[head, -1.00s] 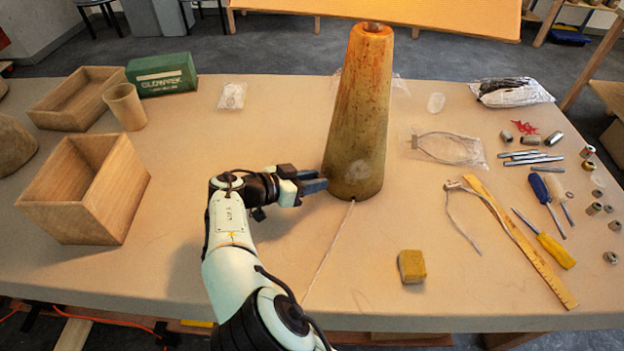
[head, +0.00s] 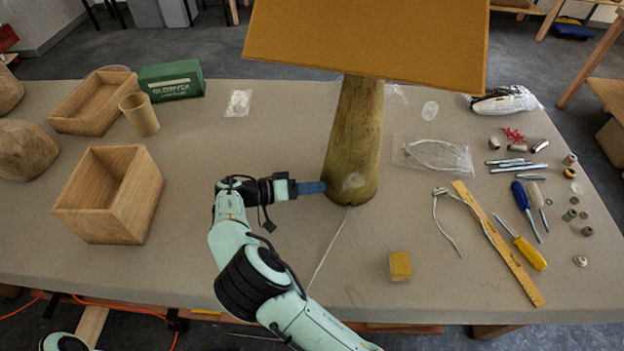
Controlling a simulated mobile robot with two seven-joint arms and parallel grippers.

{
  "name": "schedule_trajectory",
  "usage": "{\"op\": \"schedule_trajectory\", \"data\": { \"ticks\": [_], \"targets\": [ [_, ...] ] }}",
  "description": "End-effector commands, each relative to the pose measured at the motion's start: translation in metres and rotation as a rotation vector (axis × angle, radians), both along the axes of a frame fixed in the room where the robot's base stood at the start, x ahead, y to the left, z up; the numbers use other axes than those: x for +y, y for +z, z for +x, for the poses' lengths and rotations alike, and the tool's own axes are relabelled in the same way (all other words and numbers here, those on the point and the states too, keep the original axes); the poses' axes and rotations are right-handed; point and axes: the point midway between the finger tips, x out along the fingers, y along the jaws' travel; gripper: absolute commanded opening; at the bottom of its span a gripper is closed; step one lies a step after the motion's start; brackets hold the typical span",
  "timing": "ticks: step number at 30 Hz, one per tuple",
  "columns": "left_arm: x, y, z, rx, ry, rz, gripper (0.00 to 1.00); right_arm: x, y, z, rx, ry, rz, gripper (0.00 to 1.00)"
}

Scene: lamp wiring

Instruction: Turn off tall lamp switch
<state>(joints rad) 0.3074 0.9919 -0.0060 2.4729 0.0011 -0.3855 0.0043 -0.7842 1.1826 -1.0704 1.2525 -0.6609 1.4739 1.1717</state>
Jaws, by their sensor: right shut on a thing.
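The tall lamp's tapered column (head: 352,150) stands upright on the table, below a mustard shade (head: 370,40) that hides its top. The shade and column show no glow. My right gripper (head: 318,187) is at the left side of the column's lower part, its blue fingers pointing right against it. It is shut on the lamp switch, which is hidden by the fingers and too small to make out. A pale cord (head: 328,250) runs from the column's foot to the table's front edge. My left gripper is not in view.
An open wooden box (head: 110,195), a wooden cup (head: 139,114) and a green box (head: 171,80) stand at the left. A yellow block (head: 400,266), a ruler (head: 500,245) and several tools lie at the right. The table (head: 210,285) is clear at front left.

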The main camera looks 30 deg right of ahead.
Motion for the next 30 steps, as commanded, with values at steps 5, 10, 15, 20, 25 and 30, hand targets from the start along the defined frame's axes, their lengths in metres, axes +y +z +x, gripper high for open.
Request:
{"op": "schedule_trajectory", "data": {
  "ticks": [5, 10, 15, 20, 25, 30],
  "targets": [
    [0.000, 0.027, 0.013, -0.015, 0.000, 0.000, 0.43, 0.001, 0.004, 0.003, 0.167, 0.001, -0.021, 0.00],
    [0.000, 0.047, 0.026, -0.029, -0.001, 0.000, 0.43, 0.001, 0.002, 0.004, 0.327, 0.002, -0.039, 0.00],
    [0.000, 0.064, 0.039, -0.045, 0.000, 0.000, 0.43, 0.001, 0.001, 0.005, 0.476, 0.003, -0.056, 0.00],
    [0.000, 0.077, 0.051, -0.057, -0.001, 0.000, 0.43, 0.001, -0.001, 0.005, 0.596, 0.003, -0.069, 0.00],
    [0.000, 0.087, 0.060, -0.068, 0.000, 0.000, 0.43, 0.001, -0.003, 0.005, 0.691, 0.004, -0.080, 0.00],
    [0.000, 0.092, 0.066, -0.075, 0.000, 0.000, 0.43, 0.001, -0.004, 0.004, 0.753, 0.004, -0.087, 0.00]
  ]
}}
